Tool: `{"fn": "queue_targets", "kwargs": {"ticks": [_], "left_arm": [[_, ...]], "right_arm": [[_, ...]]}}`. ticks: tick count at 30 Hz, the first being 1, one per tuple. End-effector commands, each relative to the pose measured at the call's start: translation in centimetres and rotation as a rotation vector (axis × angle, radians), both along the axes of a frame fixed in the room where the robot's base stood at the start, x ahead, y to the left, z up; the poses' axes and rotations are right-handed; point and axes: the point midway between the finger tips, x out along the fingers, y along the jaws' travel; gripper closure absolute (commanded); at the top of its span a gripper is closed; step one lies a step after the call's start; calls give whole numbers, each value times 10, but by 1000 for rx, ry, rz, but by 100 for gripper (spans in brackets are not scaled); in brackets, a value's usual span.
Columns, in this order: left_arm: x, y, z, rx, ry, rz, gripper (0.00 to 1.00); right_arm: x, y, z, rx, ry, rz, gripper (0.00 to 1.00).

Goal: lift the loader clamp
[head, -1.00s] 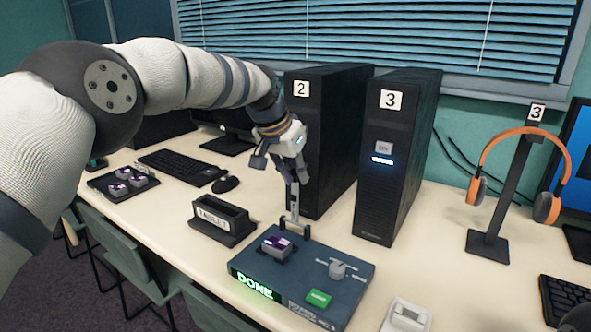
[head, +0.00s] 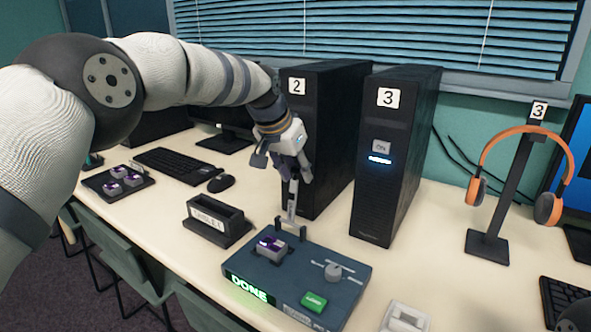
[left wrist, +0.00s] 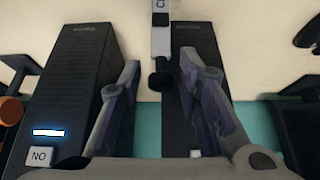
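The loader (head: 312,262) is a dark blue-grey box on the table, with a green lit "DONE" sign on its front. Its loader clamp (head: 291,212) is a light grey lever standing raised, close to upright, at the back edge. My left gripper (head: 295,178) is at the clamp's upper end. In the left wrist view the clamp (left wrist: 161,38) ends in a black knob between the open fingers (left wrist: 160,72), with a gap on both sides. A purple-topped block (head: 271,247) sits on the loader. My right gripper is not in view.
Black towers 2 (head: 330,120) and 3 (head: 396,160) stand close behind the loader. A black labelled holder (head: 216,222) is to its left, and a small white device (head: 405,318) to its right.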

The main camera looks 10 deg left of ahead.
Motion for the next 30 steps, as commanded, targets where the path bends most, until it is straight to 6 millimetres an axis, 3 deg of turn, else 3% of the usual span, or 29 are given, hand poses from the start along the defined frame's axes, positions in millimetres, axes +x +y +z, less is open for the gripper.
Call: {"fn": "queue_targets", "kwargs": {"ticks": [10, 21, 25, 30], "left_arm": [[-3, 2, 7, 1, 0, 0, 63], [-45, 17, 87, 0, -2, 0, 63], [-53, 19, 101, 0, 0, 0, 63], [-56, 20, 105, 1, 2, 0, 63]], "right_arm": [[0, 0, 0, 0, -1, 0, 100], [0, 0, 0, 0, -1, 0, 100], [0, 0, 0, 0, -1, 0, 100], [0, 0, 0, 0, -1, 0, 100]]}}
